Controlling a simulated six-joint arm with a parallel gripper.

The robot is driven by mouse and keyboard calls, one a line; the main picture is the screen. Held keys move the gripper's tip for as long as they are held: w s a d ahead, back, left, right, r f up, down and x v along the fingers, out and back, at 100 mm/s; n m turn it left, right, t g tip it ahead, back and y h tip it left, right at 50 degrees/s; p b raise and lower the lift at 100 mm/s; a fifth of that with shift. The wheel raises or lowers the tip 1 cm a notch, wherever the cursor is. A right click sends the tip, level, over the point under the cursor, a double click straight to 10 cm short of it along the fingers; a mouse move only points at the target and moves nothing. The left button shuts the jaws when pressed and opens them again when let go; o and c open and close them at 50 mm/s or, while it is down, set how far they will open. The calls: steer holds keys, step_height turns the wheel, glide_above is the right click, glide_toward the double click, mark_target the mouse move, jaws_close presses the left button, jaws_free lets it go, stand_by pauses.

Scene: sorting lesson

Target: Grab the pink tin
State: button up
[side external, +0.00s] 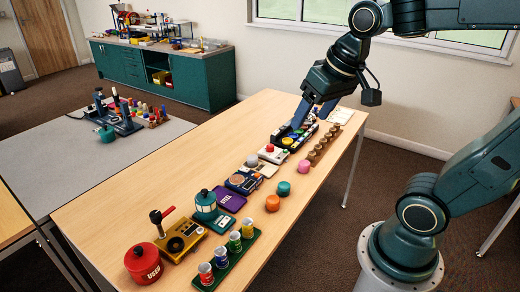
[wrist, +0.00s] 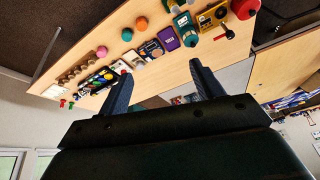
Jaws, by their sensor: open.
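The pink tin (side external: 304,166) is a small, round, coral-pink container standing on the wooden table (side external: 130,190). A teal tin (side external: 284,188) and an orange tin (side external: 272,203) stand in a row with it. The pink tin also shows in the wrist view (wrist: 102,51), at the upper left, outside the span between the fingers. My gripper (side external: 311,117) is open and empty. It is above the table's far end, over a dark tray of coloured pieces, apart from the pink tin.
A wooden rack of brown pegs (side external: 324,146) stands just beyond the pink tin. A white box with a red button (side external: 272,154) is to its left. The dark tray (side external: 291,140) lies near my fingers. Small cups on a green rack (side external: 228,262) stand at the near end.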

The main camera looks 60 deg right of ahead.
steer(key=w+d+f+m+g, duration=0.25)
steer(key=w+d+m, duration=0.25)
steer(key=w+d, duration=0.35)
steer(key=m+g, duration=0.2)
steer(key=m, duration=0.9)
glide_above(304, 163)
step_height(304, 163, down, 23)
steer(key=shift+y, duration=0.3)
steer(key=shift+a+f, duration=0.1)
steer(key=shift+f, duration=4.15)
steer(key=shift+f, duration=2.6)
